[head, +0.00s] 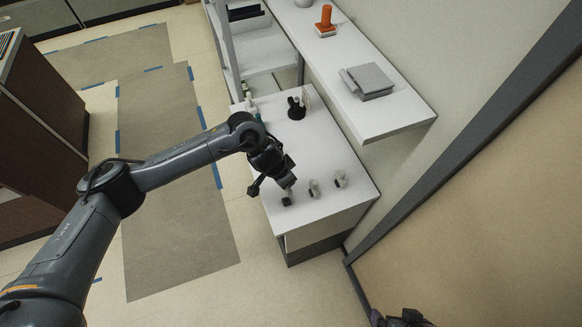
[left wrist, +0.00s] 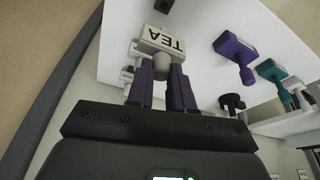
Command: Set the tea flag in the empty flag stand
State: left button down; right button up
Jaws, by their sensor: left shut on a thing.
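My left gripper (head: 280,177) is above the near end of the white counter in the head view. In the left wrist view its two purple fingers (left wrist: 160,88) are shut on the grey round knob of the tea flag. The tea flag (left wrist: 158,39) is a white plate with black letters TEA, upside down in that view. A small dark block (head: 287,200), which looks like the empty flag stand, is on the counter just below the gripper in the head view. A dark piece (head: 402,319) at the bottom edge appears to be my right gripper; its jaws are unclear.
Two small white flags on stands (head: 314,187) (head: 340,179) are to the right of the dark block. A black object (head: 297,108) is farther back. In the left wrist view a purple object (left wrist: 235,52) and a teal object (left wrist: 270,72) are nearby. A shelf (head: 385,118) overhangs the back.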

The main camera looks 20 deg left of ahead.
pick_arm(q)
jog(key=shift+s+a+f, duration=0.2)
jog(key=shift+a+f, duration=0.05)
jog(key=shift+f, duration=0.2)
jog(key=shift+s+f, duration=0.1)
jog(key=shift+f, duration=0.1)
jog(key=shift+d, duration=0.15)
pick_arm(e)
jog(key=shift+w+a, duration=0.1)
jog(key=shift+a, duration=0.2)
jog(key=shift+d, duration=0.1)
pick_arm(q)
jog(key=shift+r+p, duration=0.15)
jog(key=shift+p, duration=0.3)
jog(key=shift+s+f, duration=0.1)
jog(key=shift+f, duration=0.2)
notch_tip(320, 180, down, 2)
jog(key=shift+f+b, duration=0.2)
jog(key=shift+b, duration=0.5)
jog(key=shift+f+b, duration=0.4)
jog(key=shift+f, duration=0.55)
pick_arm(e)
jog(key=shift+f, duration=0.7)
pick_arm(q)
jog(key=shift+r+p, duration=0.1)
jog(key=shift+p, duration=0.2)
pick_arm(e)
jog(key=shift+r, duration=0.3)
